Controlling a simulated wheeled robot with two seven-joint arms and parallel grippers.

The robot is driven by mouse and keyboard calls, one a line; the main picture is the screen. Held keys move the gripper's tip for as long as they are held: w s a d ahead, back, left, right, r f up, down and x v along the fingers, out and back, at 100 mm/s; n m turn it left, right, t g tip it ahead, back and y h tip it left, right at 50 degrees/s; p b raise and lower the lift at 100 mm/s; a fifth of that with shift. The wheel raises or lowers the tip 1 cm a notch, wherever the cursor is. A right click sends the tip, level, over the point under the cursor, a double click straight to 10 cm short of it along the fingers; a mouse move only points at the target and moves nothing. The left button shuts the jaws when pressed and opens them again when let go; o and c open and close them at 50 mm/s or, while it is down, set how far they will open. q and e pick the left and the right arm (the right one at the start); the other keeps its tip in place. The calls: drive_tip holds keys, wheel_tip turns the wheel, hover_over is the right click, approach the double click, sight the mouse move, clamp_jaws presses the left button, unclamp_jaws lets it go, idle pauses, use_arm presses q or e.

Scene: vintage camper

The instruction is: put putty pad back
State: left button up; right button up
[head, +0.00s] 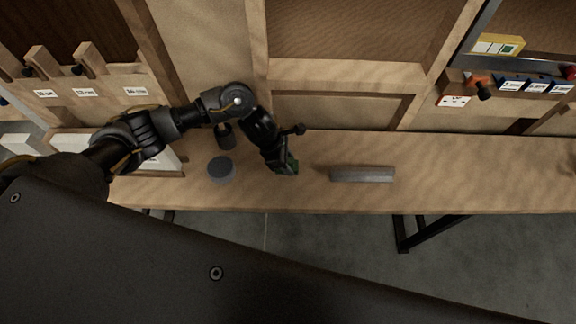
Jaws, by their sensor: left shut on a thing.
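My left gripper (285,160) reaches over the wooden bench from the left and is shut on a small dark green thing (290,168). This thing appears to be the putty pad, but it is small and partly hidden by the fingers. I cannot tell whether it touches the bench top. My right gripper is not in view.
On the bench (480,180), a grey round puck (221,170) lies left of the gripper and a long grey bar (362,174) lies right. A dark cylinder (225,136) stands behind the puck. Labelled wall racks hold yellow packs (498,46) and tools. The bench's right half is mostly clear.

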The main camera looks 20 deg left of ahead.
use_arm(q)
wheel_tip(320, 180, down, 2)
drive_tip(key=shift+s+f+p, duration=0.1)
drive_tip(key=shift+f+p, duration=0.05)
drive_tip(key=shift+p, duration=0.35)
drive_tip(key=shift+f, duration=0.3)
drive_tip(key=shift+f, duration=0.2)
drive_tip(key=o, duration=0.9)
drive_tip(key=shift+o, duration=0.2)
drive_tip(key=shift+r, duration=0.1)
